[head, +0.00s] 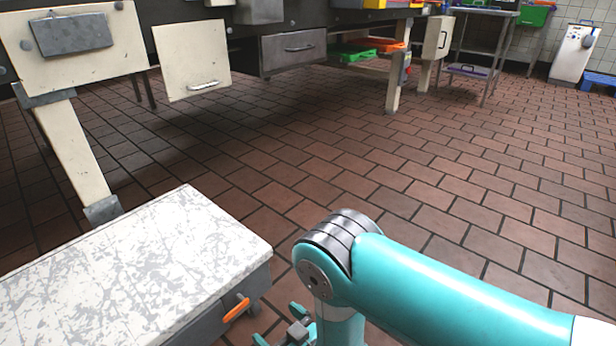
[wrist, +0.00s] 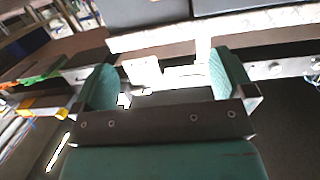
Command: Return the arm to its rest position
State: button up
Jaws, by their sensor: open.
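My arm (head: 440,285) is teal with a grey ribbed joint and reaches in from the lower right of the head view. Its forearm bends down at the joint. My gripper (head: 292,334) shows only in part at the bottom edge of the head view, beside the white-topped bench. In the wrist view my gripper (wrist: 165,80) has its two teal fingers wide apart. Nothing is between them. The space past the fingers shows blurred, tilted furniture at a distance.
A bench with a scratched white top (head: 130,270) stands at lower left, an orange handle (head: 237,309) on its side, close to my gripper. A long dark counter with drawers (head: 292,50) runs along the back. The brick-tiled floor (head: 470,170) is clear to the right.

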jog(key=w+r+m+g+h+p, duration=0.1)
jog(key=w+r, duration=0.3)
jog(key=r, duration=0.3)
jog(key=w+r+m+g+h+p, duration=0.1)
jog(key=w+r+h, duration=0.15)
jog(key=r, duration=0.45)
jog(key=d+r+g+p, duration=0.1)
jog(key=d+r+g, duration=0.25)
jog(key=r, duration=0.95)
jog(key=s+d+r+g+h+p, duration=0.4)
jog(key=s+d+r+g, duration=0.2)
jog(key=s+d+r, duration=1.45)
notch_tip(320, 180, up, 36)
jog(key=s+a+p, duration=0.1)
jog(key=a+p, duration=0.1)
jog(key=p, duration=3.5)
jog(key=shift+a+p, duration=0.3)
jog(key=shift+p, duration=0.05)
jog(key=shift+t, duration=0.25)
